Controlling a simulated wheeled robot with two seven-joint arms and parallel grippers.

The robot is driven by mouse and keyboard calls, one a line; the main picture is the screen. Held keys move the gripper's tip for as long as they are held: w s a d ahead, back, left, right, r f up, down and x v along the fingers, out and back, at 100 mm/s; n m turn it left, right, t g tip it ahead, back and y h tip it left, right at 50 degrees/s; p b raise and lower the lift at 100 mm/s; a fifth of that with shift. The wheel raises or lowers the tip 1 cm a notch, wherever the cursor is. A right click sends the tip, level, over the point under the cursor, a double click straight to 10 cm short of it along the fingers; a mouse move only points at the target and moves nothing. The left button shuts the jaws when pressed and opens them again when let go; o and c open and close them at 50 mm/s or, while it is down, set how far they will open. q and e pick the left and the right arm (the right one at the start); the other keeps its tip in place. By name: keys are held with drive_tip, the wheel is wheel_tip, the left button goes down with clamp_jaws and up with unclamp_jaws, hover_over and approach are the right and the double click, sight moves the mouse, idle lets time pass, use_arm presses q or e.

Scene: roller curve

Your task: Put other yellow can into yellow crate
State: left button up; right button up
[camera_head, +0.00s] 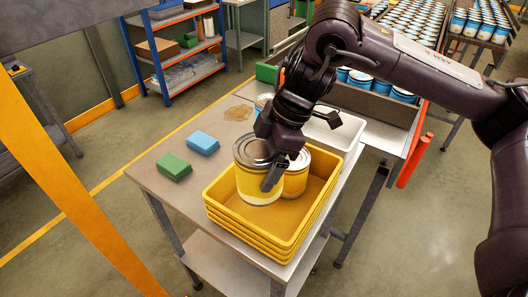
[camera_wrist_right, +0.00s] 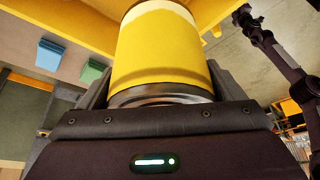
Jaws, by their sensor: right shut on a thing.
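A yellow can (camera_head: 256,172) with a metal top is held by my right gripper (camera_head: 268,176), which is shut on it from above. The can is over or partly inside the yellow crate (camera_head: 227,225); I cannot tell whether its base touches the crate floor. A second yellow can (camera_head: 297,176) stands in the crate just right of and behind the held can. In the right wrist view, the held yellow can (camera_wrist_right: 160,50) fills the space between the fingers, and part of the crate shows behind it (camera_wrist_right: 60,22). My left gripper is not seen.
A blue block (camera_head: 203,143) and a green block (camera_head: 173,166) lie on the table (camera_head: 150,172) left of the crate. A white tray (camera_head: 338,130) is behind the crate. A can with blue (camera_head: 262,103) stands behind my gripper. Several blue cans (camera_head: 360,80) sit on the conveyor at the back right.

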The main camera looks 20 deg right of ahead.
drive_tip(key=f+b, duration=0.2)
drive_tip(key=f, duration=0.1)
drive_tip(key=shift+w+d, duration=0.1)
drive_tip(key=shift+w, duration=0.2)
drive_tip(key=f+b, duration=0.2)
drive_tip(key=b, duration=0.1)
drive_tip(key=shift+w+f, duration=0.2)
drive_tip(key=shift+f, duration=0.15)
use_arm(q)
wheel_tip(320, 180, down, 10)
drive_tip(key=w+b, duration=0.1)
drive_tip(key=b, duration=0.3)
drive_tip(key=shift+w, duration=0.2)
use_arm(e)
drive_tip(key=shift+s+f, duration=0.1)
drive_tip(key=shift+f, duration=3.55)
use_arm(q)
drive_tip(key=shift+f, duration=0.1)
use_arm(e)
drive_tip(key=o, duration=0.9)
